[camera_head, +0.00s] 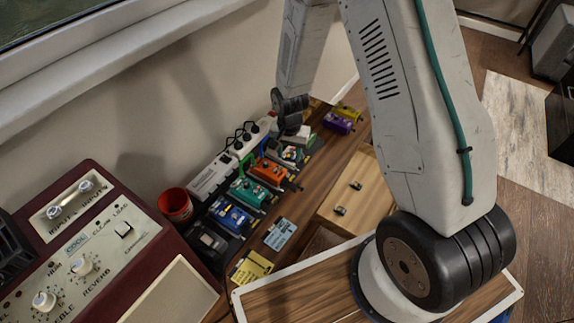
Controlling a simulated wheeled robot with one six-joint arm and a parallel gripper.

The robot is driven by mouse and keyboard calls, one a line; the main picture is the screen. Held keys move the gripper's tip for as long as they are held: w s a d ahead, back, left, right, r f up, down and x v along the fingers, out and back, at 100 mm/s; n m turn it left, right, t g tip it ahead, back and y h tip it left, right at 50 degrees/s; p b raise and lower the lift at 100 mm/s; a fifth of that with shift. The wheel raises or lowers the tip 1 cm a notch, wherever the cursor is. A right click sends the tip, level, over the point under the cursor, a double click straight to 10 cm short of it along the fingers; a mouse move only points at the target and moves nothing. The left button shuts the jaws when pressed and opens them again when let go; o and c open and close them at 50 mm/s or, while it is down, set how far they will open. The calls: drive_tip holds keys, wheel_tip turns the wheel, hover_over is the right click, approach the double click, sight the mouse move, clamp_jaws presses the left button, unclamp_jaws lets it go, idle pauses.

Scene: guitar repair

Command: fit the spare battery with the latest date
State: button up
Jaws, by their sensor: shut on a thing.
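My gripper (291,128) is at the far end of the pedal row, below my dark wrist. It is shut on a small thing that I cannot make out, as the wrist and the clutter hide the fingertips. No spare battery or printed date can be made out from here. A row of effect pedals lies along the bench: a blue pedal (230,215), a teal pedal (247,192), an orange pedal (268,171) and a pale pedal (290,154) close below my gripper. I cannot tell whether any battery compartment is open.
A red cup (175,205) and a maroon amplifier (100,250) stand at the left. A white power strip (250,137) with plugs runs behind the pedals. A blue-grey card (280,234) and a yellow note (251,268) lie in front. A purple pedal (337,123) sits further right.

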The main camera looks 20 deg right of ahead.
drive_tip(key=shift+s+a+f+m, duration=0.15)
drive_tip(key=shift+s+f+m, duration=0.4)
drive_tip(key=shift+f, duration=0.75)
drive_tip(key=shift+s+a+f+m, duration=0.15)
drive_tip(key=shift+s+f+m, duration=0.4)
drive_tip(key=shift+f, duration=0.8)
drive_tip(key=shift+s+a+f+m, duration=0.15)
drive_tip(key=shift+s+f+m, duration=0.2)
drive_tip(key=shift+f+m, duration=0.65)
drive_tip(key=shift+s+f+n, duration=0.2)
drive_tip(key=shift+f+n, duration=0.1)
drive_tip(key=shift+f, duration=0.3)
drive_tip(key=shift+s, duration=0.1)
drive_tip(key=shift+s+a+f, duration=0.1)
drive_tip(key=shift+s, duration=0.2)
drive_tip(key=shift+r, duration=0.3)
idle(0.4)
drive_tip(key=shift+w, duration=0.2)
idle(1.1)
drive_tip(key=shift+w+r, duration=0.1)
drive_tip(key=shift+r, duration=0.1)
